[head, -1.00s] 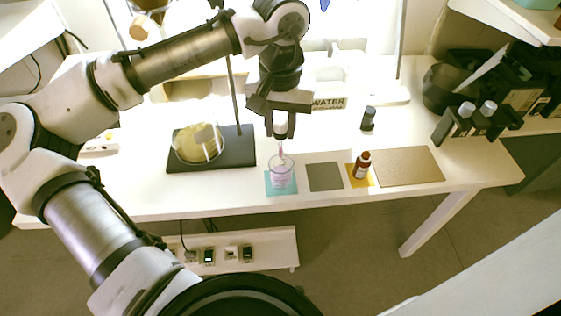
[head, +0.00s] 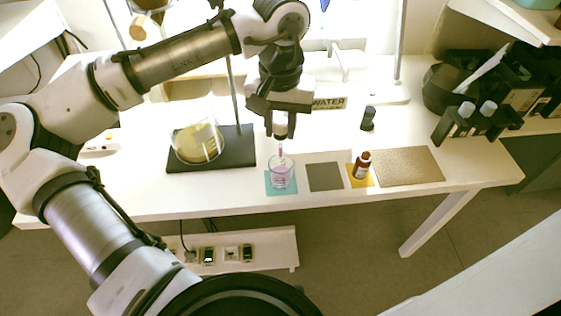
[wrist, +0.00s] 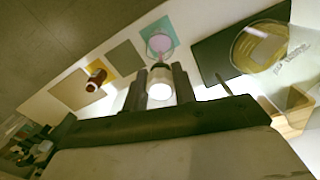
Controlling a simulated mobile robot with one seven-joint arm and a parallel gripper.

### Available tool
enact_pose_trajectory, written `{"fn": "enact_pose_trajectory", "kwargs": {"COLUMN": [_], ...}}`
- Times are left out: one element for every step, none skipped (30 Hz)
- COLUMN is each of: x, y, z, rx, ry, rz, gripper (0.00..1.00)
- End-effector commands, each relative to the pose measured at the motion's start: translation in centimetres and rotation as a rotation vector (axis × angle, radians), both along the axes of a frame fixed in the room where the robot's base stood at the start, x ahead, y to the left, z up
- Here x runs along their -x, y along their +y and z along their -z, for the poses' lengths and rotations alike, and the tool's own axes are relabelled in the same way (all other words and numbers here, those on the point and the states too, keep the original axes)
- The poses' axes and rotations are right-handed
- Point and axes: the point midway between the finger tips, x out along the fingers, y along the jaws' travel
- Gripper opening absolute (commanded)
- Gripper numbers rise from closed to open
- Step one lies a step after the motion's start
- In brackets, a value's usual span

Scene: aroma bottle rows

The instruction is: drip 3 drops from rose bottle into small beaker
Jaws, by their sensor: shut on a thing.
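My gripper (head: 280,136) is shut on a dropper with a white cap (wrist: 159,86), which also shows in the head view (head: 280,122). Its thin pinkish tip (head: 280,149) points down over the small beaker. The small beaker (head: 281,174) is clear with pinkish contents and stands on a teal mat (head: 273,190). It also shows in the wrist view (wrist: 160,43), just beyond the dropper. A brown bottle (head: 361,165) with a pale label stands on a yellow mat (head: 354,182). I cannot read its label. Whether a drop is falling is too small to tell.
A grey mat (head: 325,177) lies empty between the beaker and the brown bottle. A cork-coloured mat (head: 410,166) is at right. A dark stand base (head: 240,156) holds a large glass vessel (head: 197,143). A black cap-like item (head: 368,118) stands behind the bottle. Black racks (head: 475,123) are at right.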

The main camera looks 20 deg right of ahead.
Motion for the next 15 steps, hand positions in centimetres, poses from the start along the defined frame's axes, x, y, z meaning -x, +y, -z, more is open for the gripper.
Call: {"fn": "enact_pose_trajectory", "kwargs": {"x": [0.0,0.0,0.0,0.0,0.0,0.0,0.0,0.0,0.0,0.0,0.0,0.0,0.0,0.0,0.0], "y": [0.0,0.0,0.0,0.0,0.0,0.0,0.0,0.0,0.0,0.0,0.0,0.0,0.0,0.0,0.0], "z": [0.0,0.0,0.0,0.0,0.0,0.0,0.0,-0.1,-0.2,-0.3,-0.5,-0.8,-1.0,-1.3,-1.6], "rx": [0.0,0.0,0.0,0.0,0.0,0.0,0.0,0.0,0.0,0.0,0.001,0.001,0.001,0.001,0.001], "ry": [0.0,0.0,0.0,0.0,0.0,0.0,0.0,0.0,0.0,0.0,0.001,0.001,0.001,0.001,0.001], "rz": [0.0,0.0,0.0,0.0,0.0,0.0,0.0,0.0,0.0,0.0,0.0,0.0,0.0,0.0,0.0], "gripper": [0.21,0.21,0.21,0.21,0.21,0.21,0.21,0.21,0.21,0.21,0.21,0.21,0.21,0.21,0.21]}}
